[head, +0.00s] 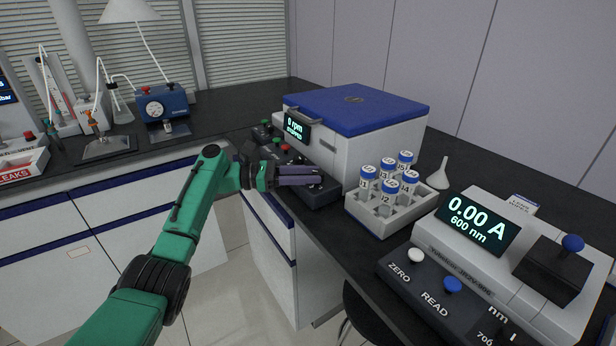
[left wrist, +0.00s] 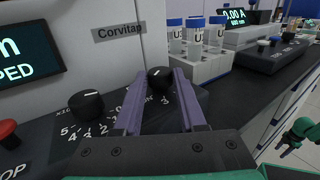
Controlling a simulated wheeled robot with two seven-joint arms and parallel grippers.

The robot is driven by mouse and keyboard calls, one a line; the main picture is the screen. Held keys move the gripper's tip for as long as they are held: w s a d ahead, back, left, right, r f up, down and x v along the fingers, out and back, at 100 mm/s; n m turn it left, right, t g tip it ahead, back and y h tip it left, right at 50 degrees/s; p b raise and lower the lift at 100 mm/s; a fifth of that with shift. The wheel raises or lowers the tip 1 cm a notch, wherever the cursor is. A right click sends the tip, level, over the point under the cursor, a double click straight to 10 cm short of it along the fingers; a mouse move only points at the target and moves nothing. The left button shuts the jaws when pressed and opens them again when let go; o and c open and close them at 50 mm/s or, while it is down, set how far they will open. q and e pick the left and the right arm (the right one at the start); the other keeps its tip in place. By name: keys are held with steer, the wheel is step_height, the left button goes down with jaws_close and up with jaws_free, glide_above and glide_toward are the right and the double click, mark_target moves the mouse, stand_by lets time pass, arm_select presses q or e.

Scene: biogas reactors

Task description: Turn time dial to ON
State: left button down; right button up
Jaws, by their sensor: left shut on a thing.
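The time dial (left wrist: 159,78) is a round black knob with a white pointer line on the dark sloping panel of the centrifuge (head: 360,120). Its scale is partly covered; a 3 shows below it. My left gripper (head: 318,178) has its purple fingers on either side of this knob and is shut on it. In the head view the fingers hide the knob. The pointer line is tilted, and I cannot read which mark it meets. A second black dial (left wrist: 87,105), with numbers 2 to 5 visible, is to the left.
A display reading 0 rpm STOPPED (head: 297,127) is above the panel. A red stop button (left wrist: 9,132) is at the panel's left. A white rack (head: 382,218) of blue-capped tubes stands close to the right. A photometer (head: 520,250) is further right.

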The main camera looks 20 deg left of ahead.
arm_select(q)
steer(key=shift+r, duration=0.1)
steer(key=shift+c, duration=2.4)
jaws_free()
steer(key=shift+a, duration=0.1)
steer(key=b+v, duration=0.2)
steer(key=v, duration=1.2)
steer(key=shift+a+b, duration=0.2)
steer(key=shift+b, duration=0.15)
